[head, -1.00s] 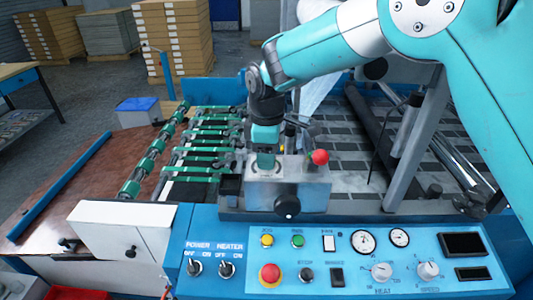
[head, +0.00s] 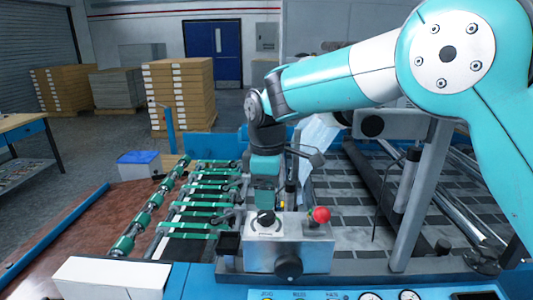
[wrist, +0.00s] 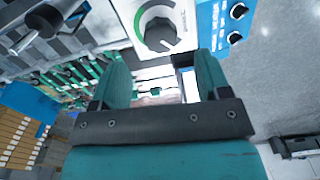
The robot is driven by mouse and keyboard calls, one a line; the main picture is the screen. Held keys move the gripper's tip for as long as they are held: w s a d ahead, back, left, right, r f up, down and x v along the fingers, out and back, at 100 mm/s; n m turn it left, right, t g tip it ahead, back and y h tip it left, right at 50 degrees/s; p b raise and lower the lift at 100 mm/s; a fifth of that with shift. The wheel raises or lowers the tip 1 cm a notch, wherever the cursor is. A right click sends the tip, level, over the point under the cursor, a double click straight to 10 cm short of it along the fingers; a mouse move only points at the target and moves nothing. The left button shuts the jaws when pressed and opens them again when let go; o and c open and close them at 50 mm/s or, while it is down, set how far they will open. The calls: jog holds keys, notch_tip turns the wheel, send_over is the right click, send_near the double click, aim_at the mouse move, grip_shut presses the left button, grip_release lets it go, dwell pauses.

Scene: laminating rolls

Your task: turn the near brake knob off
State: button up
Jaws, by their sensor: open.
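A silver metal box (head: 312,256) stands behind the blue control panel. A dark round knob (head: 265,217) on a pale dial sits on its top left; I take it as the near brake knob, though no label is readable. It shows large in the wrist view (wrist: 159,33), with its pointer tilted and a marked scale around it. My gripper (head: 265,203) is just above and behind this knob, pointing down. In the wrist view my gripper (wrist: 160,62) is open, its two teal fingers apart with nothing between them, and the knob is beyond the fingertips.
A red ball knob (head: 321,215) stands at the box's top right. A black round knob (head: 288,265) sticks out of its front. Green rollers (head: 200,205) lie to the left and a grey upright post (head: 420,200) to the right. The control panel (head: 205,283) is mostly cut off below.

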aim_at(267, 214)
notch_tip(267, 214, up, 12)
jog(key=b, duration=0.1)
jog(key=shift+f, duration=0.15)
